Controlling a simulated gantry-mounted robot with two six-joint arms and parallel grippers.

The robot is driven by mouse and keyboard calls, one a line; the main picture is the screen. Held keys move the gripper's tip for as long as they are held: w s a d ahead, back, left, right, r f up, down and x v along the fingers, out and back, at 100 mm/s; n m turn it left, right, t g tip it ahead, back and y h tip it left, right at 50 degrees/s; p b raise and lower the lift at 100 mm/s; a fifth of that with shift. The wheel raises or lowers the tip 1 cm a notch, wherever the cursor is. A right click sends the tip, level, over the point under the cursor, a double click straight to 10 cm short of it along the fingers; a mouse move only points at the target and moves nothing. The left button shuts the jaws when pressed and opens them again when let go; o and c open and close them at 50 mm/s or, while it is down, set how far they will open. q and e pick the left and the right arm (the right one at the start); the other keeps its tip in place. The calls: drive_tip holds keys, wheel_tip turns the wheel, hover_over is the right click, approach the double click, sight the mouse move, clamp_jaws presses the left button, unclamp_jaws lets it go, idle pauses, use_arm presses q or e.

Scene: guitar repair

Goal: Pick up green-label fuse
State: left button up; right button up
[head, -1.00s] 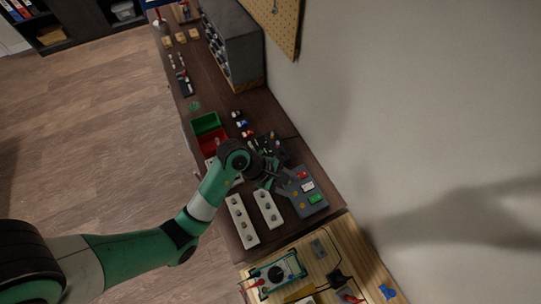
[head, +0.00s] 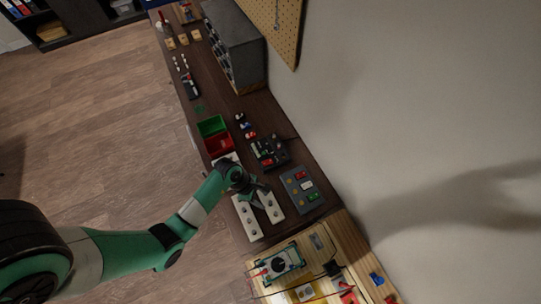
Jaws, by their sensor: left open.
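A small green block (head: 313,196), which looks like the green-label fuse, lies at the lower right of a dark grey tray (head: 296,203) on the dark workbench. A white block (head: 306,185) and a red block (head: 300,175) lie above it in the same tray. My left gripper (head: 262,193) is open, to the left of the tray and over the white strips with round knobs. I see nothing between its fingers. The green block is apart from it and unobstructed. My right gripper is not in view.
A black device (head: 269,152) with small coloured parts stands above the tray. Green (head: 211,126) and red (head: 219,144) bins sit at the bench's left edge. White strips (head: 246,219) lie below the gripper. A multimeter (head: 277,262) lies on the wooden surface below.

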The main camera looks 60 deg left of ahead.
sight(270, 202)
use_arm(q)
drive_tip(key=x, duration=0.1)
drive_tip(key=b+x, duration=0.1)
drive_tip(key=x, duration=0.3)
drive_tip(key=shift+w+b, duration=0.35)
clamp_jaws()
